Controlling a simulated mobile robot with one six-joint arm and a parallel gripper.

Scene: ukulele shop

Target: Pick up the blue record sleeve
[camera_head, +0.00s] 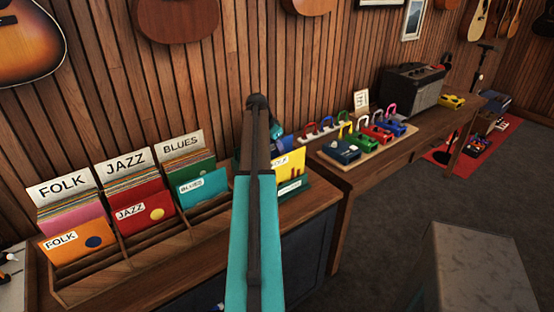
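A teal-blue sleeve (203,188) with a white BLUES label stands at the front of the right slot of the wooden record rack. A small strip of plainer blue (284,142) shows just right of my arm, behind a yellow sleeve; my arm hides most of it, and I cannot tell whether it is a record sleeve. My teal and dark arm rises through the middle of the view. I cannot make out my gripper's fingers in this view.
The rack (150,243) also holds an orange FOLK sleeve (76,240) and a red JAZZ sleeve (145,208). A yellow sleeve (291,164) stands right of my arm. A table (345,174) with colourful pedals and an amplifier (412,88) is further right. A grey block (480,270) stands at lower right.

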